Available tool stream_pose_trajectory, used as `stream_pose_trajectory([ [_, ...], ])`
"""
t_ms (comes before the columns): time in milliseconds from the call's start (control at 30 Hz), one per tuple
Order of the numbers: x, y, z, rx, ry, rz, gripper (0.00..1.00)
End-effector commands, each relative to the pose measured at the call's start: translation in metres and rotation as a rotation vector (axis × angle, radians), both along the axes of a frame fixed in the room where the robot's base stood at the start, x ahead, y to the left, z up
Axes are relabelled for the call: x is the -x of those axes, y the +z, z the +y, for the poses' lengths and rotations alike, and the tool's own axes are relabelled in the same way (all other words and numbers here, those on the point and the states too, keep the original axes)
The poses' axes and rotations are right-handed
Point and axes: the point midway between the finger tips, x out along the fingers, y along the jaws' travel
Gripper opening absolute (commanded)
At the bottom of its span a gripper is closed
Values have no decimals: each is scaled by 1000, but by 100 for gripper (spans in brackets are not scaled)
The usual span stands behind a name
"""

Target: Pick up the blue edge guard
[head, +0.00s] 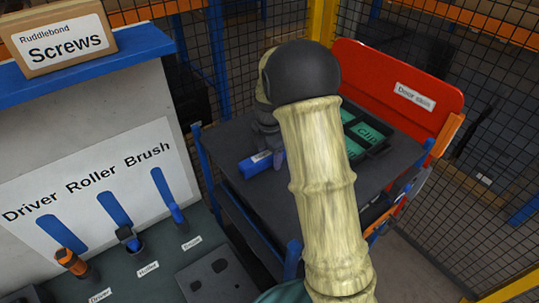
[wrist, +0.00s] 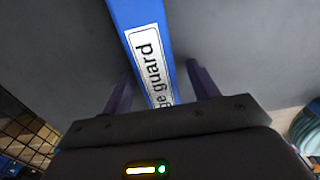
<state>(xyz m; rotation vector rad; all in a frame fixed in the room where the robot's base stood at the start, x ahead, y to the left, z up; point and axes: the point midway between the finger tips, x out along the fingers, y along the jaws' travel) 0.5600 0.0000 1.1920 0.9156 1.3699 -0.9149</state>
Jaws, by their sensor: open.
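The blue edge guard (head: 257,163) lies on the dark top of a cart (head: 222,152). In the wrist view the edge guard (wrist: 147,40) is a long blue bar with a white label ending in "ge guard". My gripper (wrist: 160,85) is open, with one dark finger on each side of the bar. Gaps show between the fingers and the bar, and its near end is hidden by the gripper body. In the head view my arm covers the middle of the cart and much of the gripper (head: 272,152).
Green clip trays (head: 365,130) in a dark holder and a red door skin panel (head: 400,90) are on the cart's right side. A bench (head: 130,280) with a driver, roller and brush stands at left, below a Screws box (head: 62,45). Mesh fencing rises behind.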

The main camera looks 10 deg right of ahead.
Motion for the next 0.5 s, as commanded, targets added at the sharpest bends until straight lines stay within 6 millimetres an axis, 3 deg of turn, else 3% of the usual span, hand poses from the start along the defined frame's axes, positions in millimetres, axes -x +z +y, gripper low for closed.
stream_pose_trajectory([
  [233,0,0,0,0,0,0,58],
  [400,0,0,0,0,0,0,25],
  [500,0,0,0,0,0,0,10],
])
